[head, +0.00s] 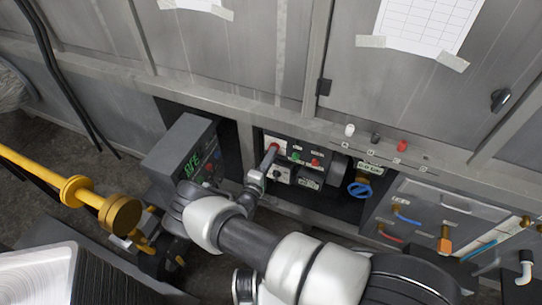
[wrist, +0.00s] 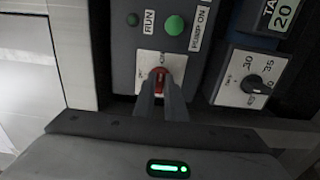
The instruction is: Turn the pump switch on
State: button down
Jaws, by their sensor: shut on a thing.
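The pump switch (wrist: 161,76) is a red handle on a white plate (wrist: 177,66) marked ON, on a dark control panel. A green lamp labelled PUMP-ON (wrist: 174,25) and a smaller, darker green lamp by RUN (wrist: 132,19) lie above it in the wrist view. My gripper (wrist: 161,88) is shut on the red handle, a finger on each side, hiding part of it. The handle lies roughly upright in the wrist view. In the head view my gripper (head: 270,156) reaches the panel's left part, where the red of the switch (head: 274,147) shows.
A black dial (wrist: 251,84) sits on a white plate right of the switch. A blue valve wheel (head: 360,189) is to the right. A yellow pipe (head: 75,190) lies left.

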jog(key=shift+a, duration=0.1)
jog(key=c, duration=1.8)
grip_release()
jog(key=p+v, duration=0.2)
jog(key=v, duration=1.5)
jog(key=shift+s, duration=0.25)
